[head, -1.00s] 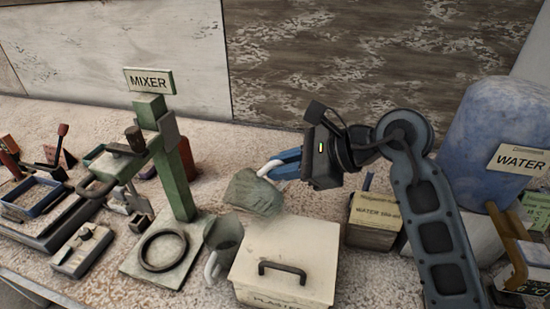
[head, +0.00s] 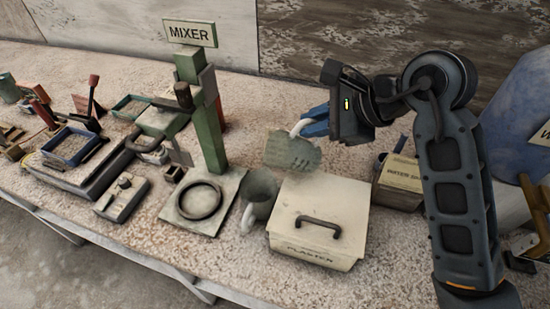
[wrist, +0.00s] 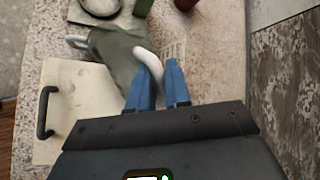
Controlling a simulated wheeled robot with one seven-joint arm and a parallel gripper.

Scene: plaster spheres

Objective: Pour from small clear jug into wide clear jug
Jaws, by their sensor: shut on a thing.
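The small clear jug (head: 291,151), greyish and see-through with printed marks on its side, hangs in the air by its white handle. My gripper (head: 304,128) is shut on that handle, its blue fingers to the right of the jug. The jug looks tilted; its contents cannot be made out. In the wrist view the fingers (wrist: 156,80) close around the white handle. The wide clear jug (head: 262,190), grey-green with a white handle, stands upright on the bench, below and left of the held jug in the head view. Its inside is hard to read.
A lidded plaster box (head: 318,212) stands right of the wide jug. The green mixer (head: 210,140) with its ringed base plate (head: 200,203) is to the left.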

